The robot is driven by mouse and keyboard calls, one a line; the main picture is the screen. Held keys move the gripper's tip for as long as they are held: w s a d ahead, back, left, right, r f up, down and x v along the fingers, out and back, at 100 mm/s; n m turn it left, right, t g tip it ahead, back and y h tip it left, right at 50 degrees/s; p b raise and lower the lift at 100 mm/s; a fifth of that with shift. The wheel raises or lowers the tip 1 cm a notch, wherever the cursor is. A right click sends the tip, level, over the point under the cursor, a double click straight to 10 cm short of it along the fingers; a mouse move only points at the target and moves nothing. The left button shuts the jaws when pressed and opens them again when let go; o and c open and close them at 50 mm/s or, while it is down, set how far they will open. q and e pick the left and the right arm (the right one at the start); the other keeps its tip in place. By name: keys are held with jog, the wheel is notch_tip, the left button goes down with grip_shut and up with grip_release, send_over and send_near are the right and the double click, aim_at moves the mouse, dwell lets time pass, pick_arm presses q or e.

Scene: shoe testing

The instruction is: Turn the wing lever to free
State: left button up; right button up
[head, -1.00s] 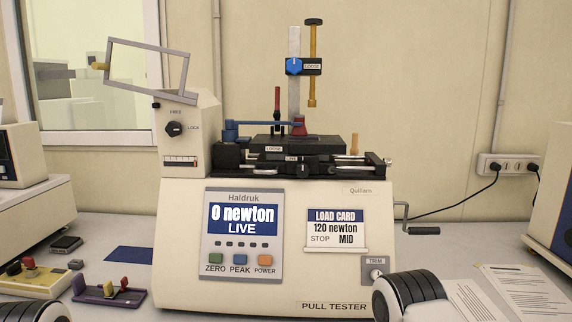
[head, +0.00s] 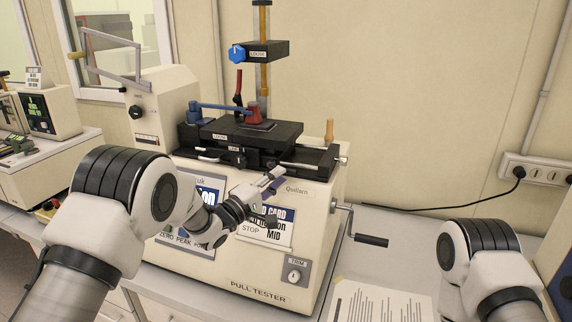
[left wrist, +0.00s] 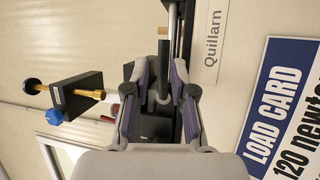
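The pull tester (head: 262,292) stands on the bench in the head view. A small black knob (head: 137,112) is on its left tower; its marks are too small to read now, and I cannot tell its setting. Another small black fitting (head: 271,163) sits at the front of the black sliding stage (head: 225,130). I cannot tell for certain which is the wing lever. My left gripper (head: 277,181) is in front of the stage's right part, above the load card. In the left wrist view its purple-padded fingers (left wrist: 160,75) are apart, with the dark stage behind them. My right gripper is out of view.
A crank handle (head: 371,240) sticks out at the tester's right side. A blue knob (head: 237,53) is on the upright clamp. Printed paper (head: 382,302) lies at the front right. A wall socket (head: 535,168) with a cable is at the right.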

aim_at(288, 172)
pick_arm(q)
jog(key=w+d, duration=0.2)
jog(key=w, duration=0.1)
jog(key=shift+w+p, duration=0.1)
jog(key=shift+p, duration=0.3)
jog(key=shift+d, duration=0.3)
jog(key=shift+s+d+r, duration=0.1)
jog(key=shift+s+r, duration=0.1)
jog(key=shift+s, duration=0.25)
jog(key=c, duration=0.4)
jog(key=shift+a, duration=0.3)
grip_shut()
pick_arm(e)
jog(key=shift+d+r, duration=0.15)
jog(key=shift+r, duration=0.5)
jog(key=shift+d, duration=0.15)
